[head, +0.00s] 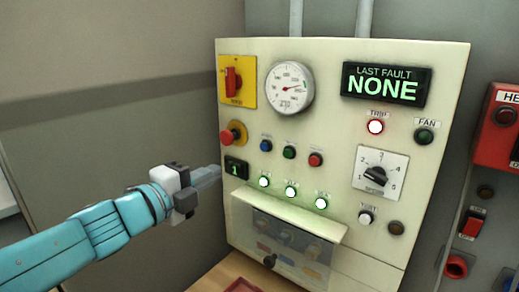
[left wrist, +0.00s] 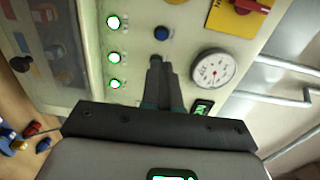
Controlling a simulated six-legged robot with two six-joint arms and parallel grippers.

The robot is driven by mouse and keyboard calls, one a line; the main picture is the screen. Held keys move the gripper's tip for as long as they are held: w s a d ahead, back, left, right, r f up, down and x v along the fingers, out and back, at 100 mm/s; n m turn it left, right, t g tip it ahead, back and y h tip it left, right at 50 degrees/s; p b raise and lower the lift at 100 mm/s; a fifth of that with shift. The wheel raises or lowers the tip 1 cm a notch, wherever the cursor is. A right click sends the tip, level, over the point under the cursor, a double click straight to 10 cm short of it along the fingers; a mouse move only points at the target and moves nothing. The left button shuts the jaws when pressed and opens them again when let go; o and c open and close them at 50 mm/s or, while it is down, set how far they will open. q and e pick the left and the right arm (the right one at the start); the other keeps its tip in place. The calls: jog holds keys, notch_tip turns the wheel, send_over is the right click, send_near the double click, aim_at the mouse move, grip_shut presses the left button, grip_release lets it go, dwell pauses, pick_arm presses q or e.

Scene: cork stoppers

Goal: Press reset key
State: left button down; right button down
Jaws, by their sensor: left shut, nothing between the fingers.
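A cream control panel (head: 338,115) stands ahead of me. A row of blue (head: 266,145), green (head: 289,152) and red (head: 316,159) buttons sits below its dial gauge (head: 289,88). Their small labels are too blurred to read, so I cannot tell which is the reset key. The blue button also shows in the left wrist view (left wrist: 161,33). My left gripper (head: 216,171) is shut and empty, in front of the panel's left side, left of the small "1" display (head: 236,168). In the left wrist view its fingertips (left wrist: 157,62) overlap the button row; contact cannot be told. My right gripper is not in view.
A red mushroom button (head: 231,135) and a red rotary switch (head: 235,82) are at the left. Green lamps (head: 291,192) glow above a protruding clear cover (head: 285,235).

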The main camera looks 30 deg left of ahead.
pick_arm(q)
jog(key=p, duration=0.2)
send_near(263, 147)
jog(key=w, duration=0.6)
jog(key=shift+d, duration=0.3)
jog(key=shift+w+a, duration=0.1)
jog(key=shift+w, duration=0.35)
jog(key=shift+s, duration=0.1)
